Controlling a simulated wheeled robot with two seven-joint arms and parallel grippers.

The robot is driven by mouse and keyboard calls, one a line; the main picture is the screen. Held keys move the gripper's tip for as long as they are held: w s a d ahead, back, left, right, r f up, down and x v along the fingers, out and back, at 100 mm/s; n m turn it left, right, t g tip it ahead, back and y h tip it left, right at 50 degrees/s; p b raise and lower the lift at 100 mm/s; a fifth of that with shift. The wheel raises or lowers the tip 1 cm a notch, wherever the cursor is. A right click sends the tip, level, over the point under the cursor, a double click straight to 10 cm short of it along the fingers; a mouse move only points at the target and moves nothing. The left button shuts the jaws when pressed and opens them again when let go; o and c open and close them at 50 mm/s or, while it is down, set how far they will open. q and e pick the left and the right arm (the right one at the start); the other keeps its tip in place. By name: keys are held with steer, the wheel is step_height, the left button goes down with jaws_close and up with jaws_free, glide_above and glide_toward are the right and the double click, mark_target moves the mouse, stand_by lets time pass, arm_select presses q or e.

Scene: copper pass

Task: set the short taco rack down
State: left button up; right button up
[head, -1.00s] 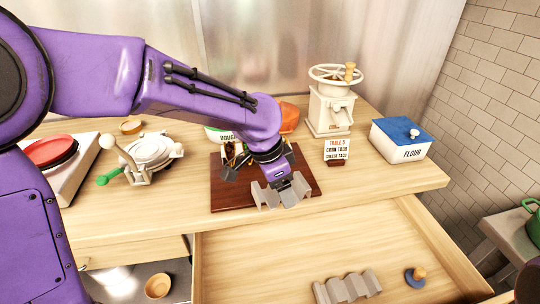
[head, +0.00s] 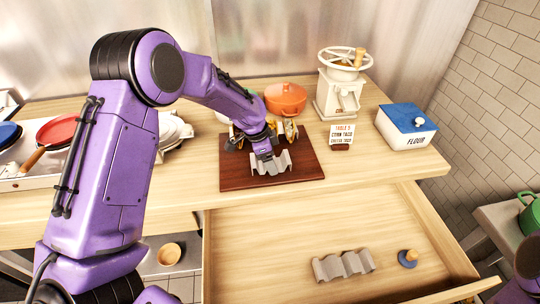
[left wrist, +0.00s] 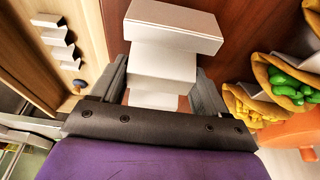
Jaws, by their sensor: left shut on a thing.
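The short taco rack (head: 284,165), a pale grey wavy piece, is in my left gripper (head: 266,160) over the dark red-brown board (head: 238,180). In the left wrist view the rack (left wrist: 165,60) lies between the two dark fingers of my left gripper (left wrist: 155,85), which are shut on it. The rack looks level and at or just above the board; I cannot tell if it touches. Filled tacos (head: 290,130) stand just behind it, and they also show at the right of the left wrist view (left wrist: 285,85). My right gripper is not in view.
An open drawer (head: 300,235) below holds a longer grey rack (head: 343,265) and a blue press with a wooden knob (head: 408,258). An orange pot (head: 286,98), a table sign (head: 341,135), a grinder (head: 338,95) and a flour box (head: 405,125) stand around the board.

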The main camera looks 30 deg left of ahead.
mark_target(259, 166)
arm_select(q)
steer(key=shift+f, duration=0.15)
steer(key=shift+w+f, duration=0.15)
steer(key=shift+f, duration=0.05)
steer(key=o, duration=1.1)
steer(key=shift+r, duration=0.15)
steer(key=shift+a+r+b, duration=0.1)
steer(key=shift+r+b, duration=0.25)
steer(key=b+v, duration=0.2)
steer(key=v, duration=0.9)
steer(key=shift+r, duration=0.1)
